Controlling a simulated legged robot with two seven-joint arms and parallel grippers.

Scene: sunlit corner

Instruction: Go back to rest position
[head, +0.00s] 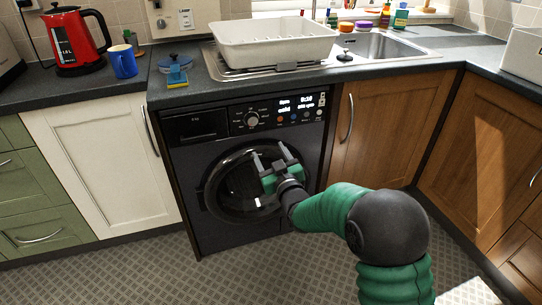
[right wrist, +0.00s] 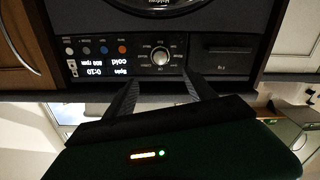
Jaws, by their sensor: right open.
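My right gripper (head: 273,160) is open and empty in the head view. It hovers in front of the washing machine's round door (head: 228,188), which is shut. In the right wrist view my right gripper's two dark fingers (right wrist: 162,92) are spread apart with nothing between them. The washing machine (head: 190,215) is dark, with a lit display. Its control panel also shows upside down in the right wrist view (right wrist: 190,42). My left gripper is not in view.
A red kettle (head: 75,42) and a blue mug (head: 123,62) stand on the left counter. A white dish rack (head: 273,45) sits beside the sink (head: 378,46). Wooden cupboards (head: 385,125) flank the machine on the right. The patterned floor (head: 150,270) is clear at the front left.

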